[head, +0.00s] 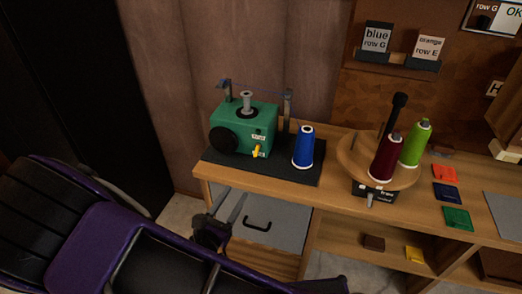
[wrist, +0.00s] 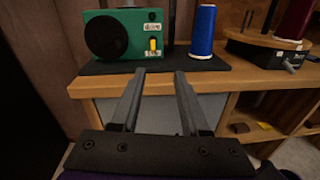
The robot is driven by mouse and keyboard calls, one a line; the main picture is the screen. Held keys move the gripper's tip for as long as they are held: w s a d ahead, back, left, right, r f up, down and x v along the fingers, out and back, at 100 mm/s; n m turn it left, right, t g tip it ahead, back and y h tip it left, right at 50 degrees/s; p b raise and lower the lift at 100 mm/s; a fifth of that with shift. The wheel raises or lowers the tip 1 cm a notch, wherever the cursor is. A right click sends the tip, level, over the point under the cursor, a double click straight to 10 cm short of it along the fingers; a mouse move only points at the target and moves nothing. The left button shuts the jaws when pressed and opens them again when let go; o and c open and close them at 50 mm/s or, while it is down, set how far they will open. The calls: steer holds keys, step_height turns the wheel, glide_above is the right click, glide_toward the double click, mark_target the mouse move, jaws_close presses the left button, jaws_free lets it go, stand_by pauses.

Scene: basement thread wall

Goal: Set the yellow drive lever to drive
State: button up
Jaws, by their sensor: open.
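A green winding machine (head: 262,117) sits on a dark mat on the wooden bench, and it also shows in the wrist view (wrist: 123,25). The small yellow drive lever (wrist: 153,44) is on the right of its front face, also visible in the head view (head: 257,152). A white label reading "drive" (wrist: 152,28) is just above the lever. A second label (wrist: 153,53) is at its lower end, too blurred to read. My gripper (wrist: 158,75) is open and empty in front of the bench edge, below and apart from the lever; it also shows in the head view (head: 228,202).
A blue thread cone (head: 303,146) stands right of the machine on the mat (head: 285,172). A round wooden stand (head: 350,160) holds dark red and green cones farther right. The bench front edge (wrist: 85,88) lies between my gripper and the machine.

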steer(key=n+y, duration=0.1)
steer(key=n, duration=0.1)
steer(key=b, duration=0.2)
glide_toward(255, 155)
steer(key=shift+t, duration=0.4)
steer(key=x, duration=0.9)
steer(key=shift+w+d+f, duration=0.15)
steer(key=shift+f, duration=0.15)
steer(key=shift+c, duration=0.3)
jaws_close()
